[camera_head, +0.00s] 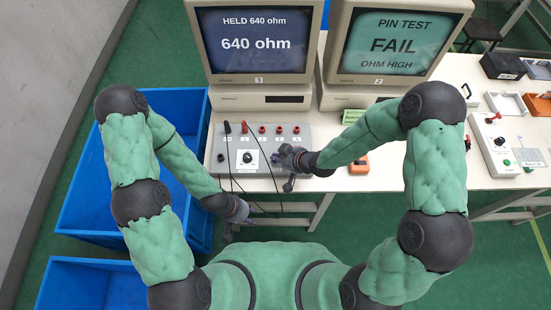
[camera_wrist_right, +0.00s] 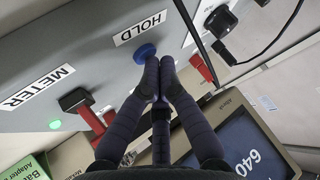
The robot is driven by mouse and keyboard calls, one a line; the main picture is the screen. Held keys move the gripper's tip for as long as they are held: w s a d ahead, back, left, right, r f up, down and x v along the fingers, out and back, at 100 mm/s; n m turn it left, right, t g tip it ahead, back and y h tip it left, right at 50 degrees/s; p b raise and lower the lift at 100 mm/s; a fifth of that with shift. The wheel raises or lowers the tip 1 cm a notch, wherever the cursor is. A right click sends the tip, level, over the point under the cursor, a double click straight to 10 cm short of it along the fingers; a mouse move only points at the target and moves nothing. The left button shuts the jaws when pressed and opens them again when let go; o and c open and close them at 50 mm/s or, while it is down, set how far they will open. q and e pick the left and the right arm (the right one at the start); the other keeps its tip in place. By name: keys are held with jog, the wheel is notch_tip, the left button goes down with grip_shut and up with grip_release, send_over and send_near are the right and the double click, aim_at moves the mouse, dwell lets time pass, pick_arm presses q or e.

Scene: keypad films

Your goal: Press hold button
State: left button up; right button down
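The blue hold button (camera_wrist_right: 144,52) is on a grey meter panel beside a white HOLD label (camera_wrist_right: 140,28) in the right wrist view. My right gripper (camera_wrist_right: 159,66) has its dark fingers together, with nothing seen between them. Their tips are right at the button's edge; I cannot tell whether they touch it. In the head view my right gripper (camera_head: 279,158) is over the right part of the grey panel (camera_head: 236,141), hiding part of it. My left gripper (camera_head: 238,212) hangs low by the table's front edge, too small to tell if open.
The left monitor (camera_head: 252,44) reads HELD 640 ohm; the right monitor (camera_head: 400,42) reads PIN TEST FAIL, OHM HIGH. Black leads (camera_head: 262,150) run over the panel from its sockets. Blue bins (camera_head: 85,205) stand left. A switch box (camera_head: 492,142) sits right.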

jog(key=shift+r+p, duration=0.45)
jog(key=shift+r, duration=0.25)
notch_tip(320, 180, up, 5)
jog(key=p, duration=0.4)
dwell(0.3)
